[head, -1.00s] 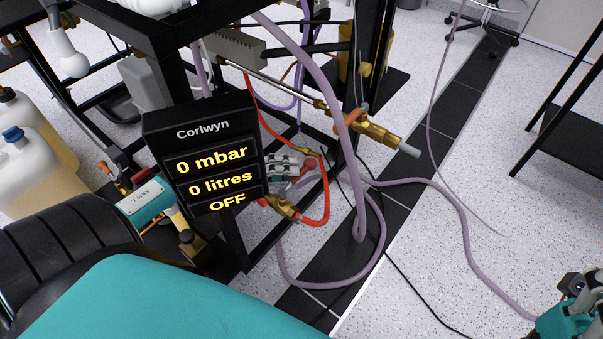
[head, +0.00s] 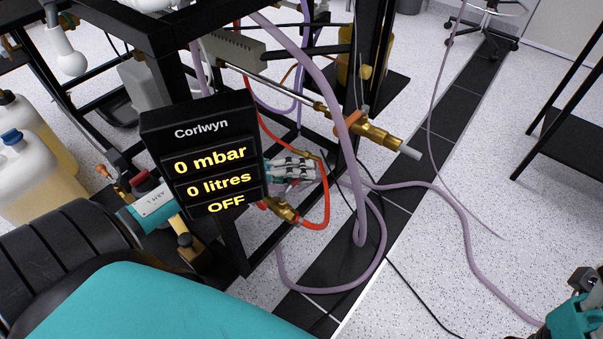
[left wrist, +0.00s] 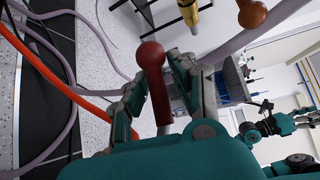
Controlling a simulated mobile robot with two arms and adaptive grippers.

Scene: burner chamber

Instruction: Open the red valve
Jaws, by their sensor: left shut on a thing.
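The red valve's handle, a red lever with a ball end (left wrist: 152,56), stands between the fingers of my left gripper (left wrist: 160,80) in the left wrist view. The gripper is shut on this handle. In the head view my left gripper (head: 292,168) is behind the display post and covers the handle. The valve's brass body (head: 282,209) shows just below it, with a red hose (head: 325,200) attached. My right gripper (head: 575,315) is partly in view at the lower right, far from the valve; its fingers are not clear.
A display (head: 205,150) reading 0 mbar, 0 litres and OFF stands left of the valve. A black frame, purple hoses (head: 468,250) and another brass valve (head: 375,135) surround the spot. Open floor lies to the right.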

